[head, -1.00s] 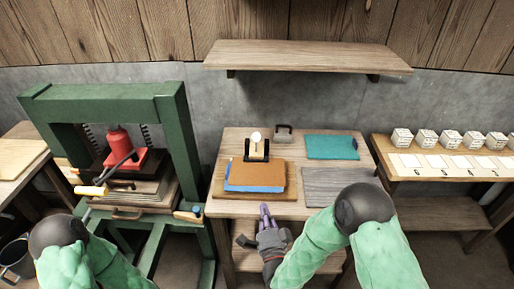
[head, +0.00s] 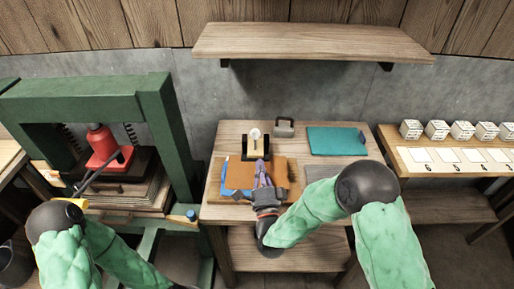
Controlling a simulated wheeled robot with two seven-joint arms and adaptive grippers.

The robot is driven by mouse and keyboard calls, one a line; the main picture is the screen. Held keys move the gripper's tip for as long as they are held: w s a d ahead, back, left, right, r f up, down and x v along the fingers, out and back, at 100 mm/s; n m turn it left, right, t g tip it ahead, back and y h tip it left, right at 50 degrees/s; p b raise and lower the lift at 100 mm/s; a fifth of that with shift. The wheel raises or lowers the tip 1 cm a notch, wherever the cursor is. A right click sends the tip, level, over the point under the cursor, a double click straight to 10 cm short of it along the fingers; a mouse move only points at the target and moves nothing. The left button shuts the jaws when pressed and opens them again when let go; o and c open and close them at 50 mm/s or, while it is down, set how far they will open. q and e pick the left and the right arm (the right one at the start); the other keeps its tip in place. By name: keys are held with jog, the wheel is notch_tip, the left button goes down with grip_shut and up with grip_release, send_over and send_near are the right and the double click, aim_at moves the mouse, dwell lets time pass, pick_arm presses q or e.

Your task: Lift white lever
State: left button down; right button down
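The white lever is a round white knob (head: 254,133) upright on a small stand with black sides (head: 244,148) at the back of the middle table, in the head view. My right gripper (head: 263,172), with purple fingers, is over the stack in front of the stand. Its fingers point toward the lever. It looks apart from the knob, and I see nothing held. Its finger gap is too small to judge. My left gripper is out of view; only my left arm shows at lower left.
A brown and blue sheet stack (head: 238,176) lies in front of the stand. A grey metal weight (head: 284,127) and a teal folder (head: 335,141) are to the right. A green press (head: 165,125) stands left. A wooden shelf (head: 310,41) hangs above.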

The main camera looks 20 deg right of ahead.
aim_at(257, 130)
jog(key=b+x, duration=0.1)
jog(key=x, duration=0.6)
jog(key=shift+w+r, duration=0.1)
jog(key=shift+w, duration=0.2)
jog(key=shift+w+d+r+g+p, duration=0.15)
jog(key=shift+w+r+g+p, duration=0.2)
jog(key=shift+r+g+p, duration=0.65)
jog(key=w+r+g+p, duration=0.1)
jog(key=g+p, duration=0.1)
jog(key=p, duration=0.3)
jog(key=w+d+r+m+g+p, duration=0.1)
jog(key=w+g+p, duration=0.1)
jog(key=p, duration=0.2)
jog(key=shift+w+r+y+p, duration=0.3)
jog(key=shift+r+y+p, duration=0.05)
jog(key=shift+y, duration=0.05)
jog(key=w+d+g+y+p, duration=0.1)
jog(key=w+g+p, duration=0.5)
jog(key=p, duration=1.1)
jog(key=shift+w+d+f+m+p, duration=0.2)
jog(key=shift+w+d+m+p, duration=0.15)
jog(key=shift+w+d, duration=0.55)
jog(key=shift+w+a, duration=0.2)
